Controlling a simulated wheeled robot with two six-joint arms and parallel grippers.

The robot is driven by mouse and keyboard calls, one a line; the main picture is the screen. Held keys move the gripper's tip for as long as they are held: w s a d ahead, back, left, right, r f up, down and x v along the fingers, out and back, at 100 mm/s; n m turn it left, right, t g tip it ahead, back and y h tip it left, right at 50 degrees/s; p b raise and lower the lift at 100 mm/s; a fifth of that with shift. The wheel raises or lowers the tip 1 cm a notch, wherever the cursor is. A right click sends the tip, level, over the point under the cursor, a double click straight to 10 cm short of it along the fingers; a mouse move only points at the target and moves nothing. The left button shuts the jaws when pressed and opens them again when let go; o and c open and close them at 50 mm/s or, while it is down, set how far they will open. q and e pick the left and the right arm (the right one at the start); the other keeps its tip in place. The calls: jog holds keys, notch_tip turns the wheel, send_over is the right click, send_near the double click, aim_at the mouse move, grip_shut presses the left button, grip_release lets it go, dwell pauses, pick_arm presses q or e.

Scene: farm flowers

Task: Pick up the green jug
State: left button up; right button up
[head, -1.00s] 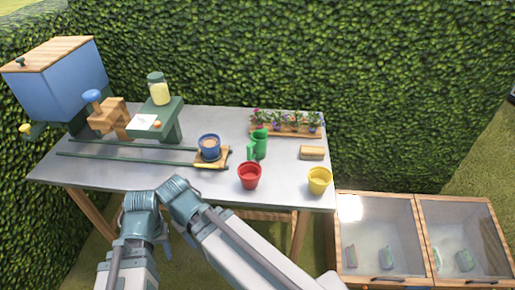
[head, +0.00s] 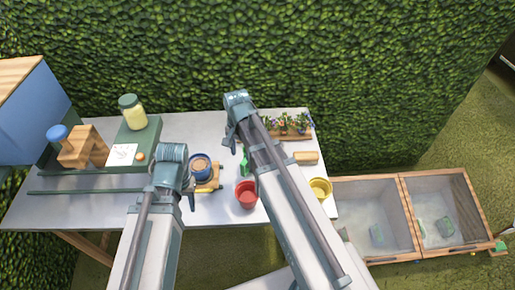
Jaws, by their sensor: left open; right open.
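The green jug (head: 244,164) stands on the grey table. Most of it is hidden behind my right arm, and only a narrow green part shows to the left of the arm. My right gripper (head: 231,138) is at the far end of that arm, above and just left of the jug in the picture, open and with nothing seen in it. My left gripper (head: 190,196) is open over the table, left of the jug and close to the blue pot (head: 200,166) in the picture. The fingers of both are small and partly hidden.
A red pot (head: 246,196) stands in front of the jug and a yellow pot (head: 320,188) to the right. A flower planter (head: 292,136) and a wooden block (head: 306,158) are behind. Glass-topped boxes (head: 372,212) stand right of the table (head: 90,207).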

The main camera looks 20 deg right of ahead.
aim_at(244, 173)
jog(key=shift+w+d, duration=0.25)
jog(key=shift+d, duration=0.1)
jog(key=shift+s+f+b, duration=0.1)
jog(key=shift+f+b, duration=0.15)
jog(key=shift+b, duration=0.15)
notch_tip(244, 173, down, 8)
jog(key=b, duration=0.8)
jog(key=shift+f, duration=0.1)
notch_tip(244, 173, down, 5)
jog(key=b, duration=0.5)
grip_shut()
dwell(0.5)
